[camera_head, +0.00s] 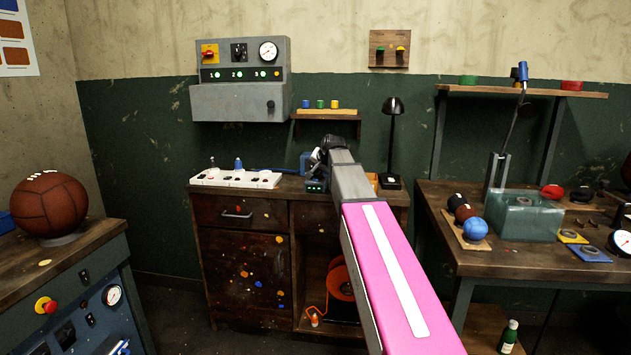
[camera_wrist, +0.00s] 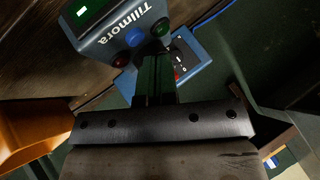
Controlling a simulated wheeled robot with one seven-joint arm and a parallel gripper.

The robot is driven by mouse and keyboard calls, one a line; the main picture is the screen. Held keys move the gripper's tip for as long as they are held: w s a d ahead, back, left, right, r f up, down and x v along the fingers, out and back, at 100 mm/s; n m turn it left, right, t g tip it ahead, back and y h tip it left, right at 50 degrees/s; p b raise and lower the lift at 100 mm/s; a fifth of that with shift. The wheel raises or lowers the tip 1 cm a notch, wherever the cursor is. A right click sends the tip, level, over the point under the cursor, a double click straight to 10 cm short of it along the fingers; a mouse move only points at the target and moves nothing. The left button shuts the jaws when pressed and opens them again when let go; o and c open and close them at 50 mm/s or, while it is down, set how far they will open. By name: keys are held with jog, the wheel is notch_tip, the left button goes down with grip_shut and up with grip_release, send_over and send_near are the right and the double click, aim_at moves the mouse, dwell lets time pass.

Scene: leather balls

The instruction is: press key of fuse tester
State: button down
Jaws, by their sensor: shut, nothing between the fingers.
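A blue device with a lit green display, lettered "Tillmora", which appears to be the fuse tester (camera_wrist: 110,30), fills the top of the wrist view. Its front carries a red, a blue and a green key. In the head view the device (camera_head: 317,184) sits on the dark wooden cabinet, partly hidden by my arm. My gripper (camera_wrist: 156,62) is shut and empty, its tips close to the device's front edge, near the keys. I cannot tell whether they touch. In the head view my gripper (camera_head: 318,157) is small above the device.
A blue box with a switch (camera_wrist: 183,62) stands beside the device. A white strip with several knobs (camera_head: 235,179) lies on the cabinet (camera_head: 240,215) to the left. A black lamp (camera_head: 392,140) stands to the right. An orange object (camera_wrist: 28,115) shows at the wrist view's left.

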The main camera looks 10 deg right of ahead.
jog(key=shift+f, duration=0.1)
jog(key=shift+f, duration=0.3)
jog(key=shift+f, duration=0.4)
dwell(0.9)
jog(key=shift+r, duration=0.85)
jog(key=shift+r, duration=0.1)
jog(key=shift+r, duration=2.4)
